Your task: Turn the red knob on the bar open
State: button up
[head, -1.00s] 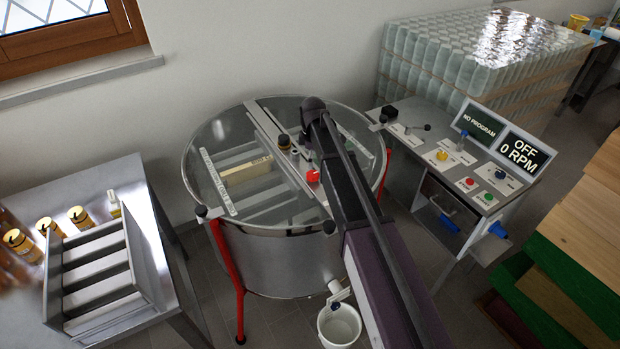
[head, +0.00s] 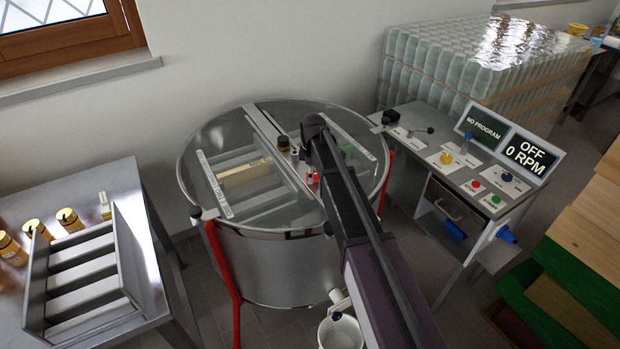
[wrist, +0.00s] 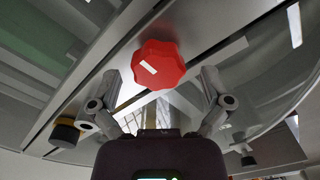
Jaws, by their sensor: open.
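The red knob (wrist: 160,64) is a lobed disc with a white mark on its face. It sits on the metal bar (wrist: 95,70) that crosses the top of the round steel tank. In the wrist view my gripper (wrist: 157,90) is open, with one finger on each side of the space just below the knob. No finger clearly touches the knob. In the head view my arm hides most of the gripper, and only part of the red knob (head: 313,179) shows beside it. The bar (head: 272,140) runs across the clear tank lid.
A black and yellow knob (head: 283,144) stands on the bar near the red one. A rack (head: 85,272) on a steel table is at left. A white bucket (head: 340,333) stands below the tank.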

jog(key=shift+f, duration=0.15)
jog(key=c, duration=1.2)
jog(key=shift+o, duration=0.2)
jog(key=shift+a, duration=0.45)
jog(key=shift+d, duration=0.4)
